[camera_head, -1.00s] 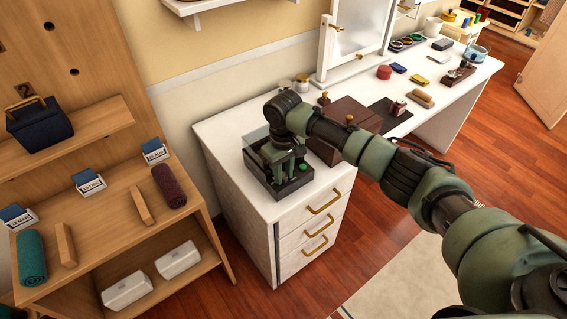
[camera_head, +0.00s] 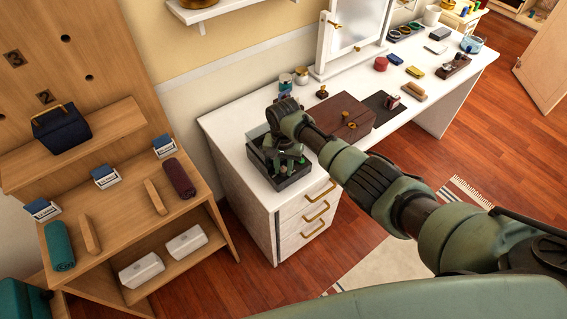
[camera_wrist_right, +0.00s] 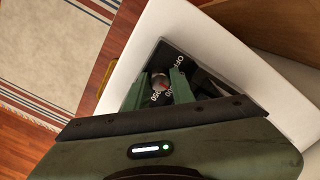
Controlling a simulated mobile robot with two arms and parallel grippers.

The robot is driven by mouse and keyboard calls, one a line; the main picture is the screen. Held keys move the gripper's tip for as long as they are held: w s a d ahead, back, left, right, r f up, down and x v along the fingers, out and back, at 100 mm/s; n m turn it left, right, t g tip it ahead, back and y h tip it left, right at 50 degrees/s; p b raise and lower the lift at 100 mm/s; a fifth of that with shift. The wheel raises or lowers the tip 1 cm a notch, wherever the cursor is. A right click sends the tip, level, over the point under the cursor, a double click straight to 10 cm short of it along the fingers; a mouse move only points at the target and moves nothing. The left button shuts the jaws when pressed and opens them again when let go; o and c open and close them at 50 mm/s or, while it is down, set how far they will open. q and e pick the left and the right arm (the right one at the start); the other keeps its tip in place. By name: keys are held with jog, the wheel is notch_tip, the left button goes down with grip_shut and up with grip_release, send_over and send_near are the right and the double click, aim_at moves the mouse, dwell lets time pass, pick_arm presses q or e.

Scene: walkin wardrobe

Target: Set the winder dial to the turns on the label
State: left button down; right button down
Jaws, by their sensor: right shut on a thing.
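The watch winder (camera_head: 257,152) is a dark box with a clear lid on the left end of the white dresser. My right gripper (camera_head: 284,166) reaches down to its front, and my wrist hides part of the box. In the right wrist view, my right gripper (camera_wrist_right: 166,88) is shut on the winder dial (camera_wrist_right: 158,82), a small grey knob with a red mark. White lettering with "OFF" and numbers surrounds the dial, partly hidden by the fingers. I cannot read the label with the turns. My left gripper is not in view.
A brown box (camera_head: 345,117) stands on the dresser (camera_head: 226,123) right of the winder, close to my forearm. Small jars (camera_head: 301,76) stand behind. A wooden shelf unit (camera_head: 120,222) with cards and rolled cloths is at left.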

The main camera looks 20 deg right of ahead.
jog(key=shift+w+r+m+p, duration=0.15)
jog(key=shift+m+p, duration=0.15)
jog(key=shift+m, duration=0.6)
jog(key=c, duration=1.2)
grip_release()
jog(key=shift+r, duration=0.1)
jog(key=shift+a, duration=0.1)
